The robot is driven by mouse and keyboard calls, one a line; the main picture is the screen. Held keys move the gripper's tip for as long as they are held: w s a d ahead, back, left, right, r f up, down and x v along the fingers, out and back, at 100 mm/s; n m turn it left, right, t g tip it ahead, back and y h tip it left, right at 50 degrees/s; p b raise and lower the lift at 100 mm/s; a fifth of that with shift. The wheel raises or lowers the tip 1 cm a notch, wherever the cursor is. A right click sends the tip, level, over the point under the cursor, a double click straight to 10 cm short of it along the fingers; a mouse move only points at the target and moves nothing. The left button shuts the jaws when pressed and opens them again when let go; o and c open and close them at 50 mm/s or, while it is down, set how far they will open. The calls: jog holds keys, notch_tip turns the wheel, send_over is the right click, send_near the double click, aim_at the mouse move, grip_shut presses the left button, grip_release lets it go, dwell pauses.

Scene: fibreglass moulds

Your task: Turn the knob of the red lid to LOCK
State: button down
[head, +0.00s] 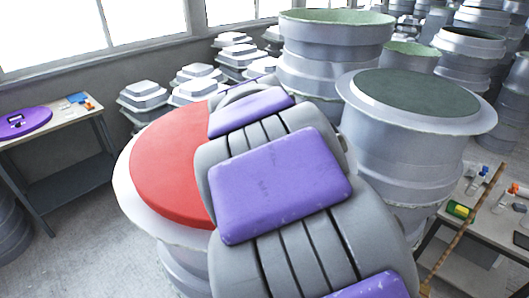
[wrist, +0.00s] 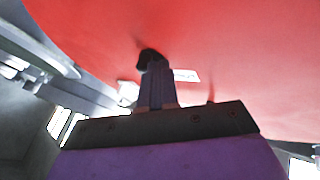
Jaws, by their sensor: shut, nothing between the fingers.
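The red lid (head: 172,168) lies on top of a pale round mould (head: 133,200) at left centre in the head view. My arm covers its right side, and no knob shows there. In the wrist view the red lid (wrist: 240,45) fills the upper part, close in front of my gripper (wrist: 155,68). The fingers are together, pointing at the lid. A small dark shape at the fingertips may be the knob; I cannot tell it from the tips. A small white label (wrist: 187,75) shows just right of the tips. The LOCK mark is not readable.
A table (head: 60,122) at left holds a purple lid (head: 22,122) and small items.

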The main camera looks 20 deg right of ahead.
jog(key=shift+s+d+n+t+y, duration=0.2)
jog(key=shift+n+y, duration=0.15)
jog(key=shift+n, duration=0.3)
jog(key=shift+s+d+n+t+y, duration=0.1)
jog(key=shift+d+n+t+y, duration=0.2)
jog(key=shift+n, duration=0.35)
dwell(0.8)
jog(key=shift+d+n+y, duration=0.1)
jog(key=shift+n+y, duration=0.25)
jog(key=shift+n, duration=0.15)
jog(key=shift+s+d+n+y+b, duration=0.1)
jog(key=shift+d+n+y+b, duration=0.2)
jog(key=shift+n+y, duration=0.4)
jog(key=shift+d+n+y+b, duration=0.3)
jog(key=shift+n+y, duration=0.1)
jog(key=shift+n, duration=0.5)
jog(key=shift+d+f+b, duration=0.1)
jog(key=shift+d+b, duration=0.2)
jog(key=shift+b, duration=0.1)
jog(key=shift+d+b, duration=0.1)
jog(key=shift+b, duration=0.2)
jog(key=shift+w+r, duration=0.3)
jog(key=shift+w, duration=0.05)
